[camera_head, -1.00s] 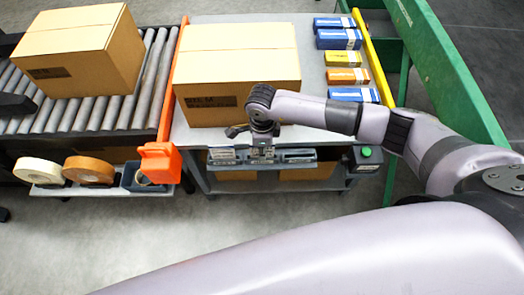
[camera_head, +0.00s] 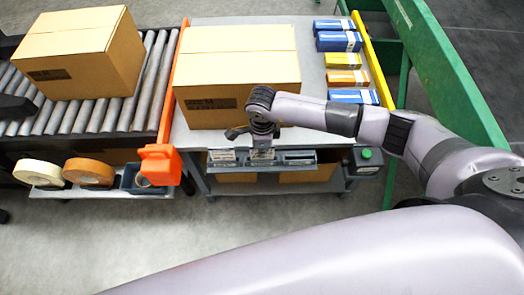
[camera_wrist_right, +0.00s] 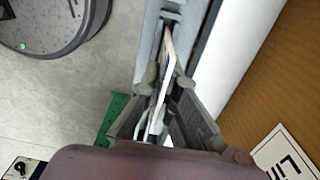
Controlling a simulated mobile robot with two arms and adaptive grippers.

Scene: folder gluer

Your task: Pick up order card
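A thin white order card (camera_wrist_right: 168,50) stands edge-on in the grey card rack (camera_wrist_right: 150,40) in the right wrist view. My right gripper (camera_wrist_right: 165,82) points down over the rack, with one finger on each side of the card. The fingers look open, with a small gap beside the card. In the head view the right gripper (camera_head: 262,148) partly hides the middle slot. My left gripper is out of view.
A large cardboard box (camera_head: 237,65) stands on the table just behind the rack. Blue, yellow and orange small boxes (camera_head: 345,61) line the table's right side. An orange post (camera_head: 160,165) and tape rolls (camera_head: 88,172) are left. A green-button box (camera_head: 366,160) is right.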

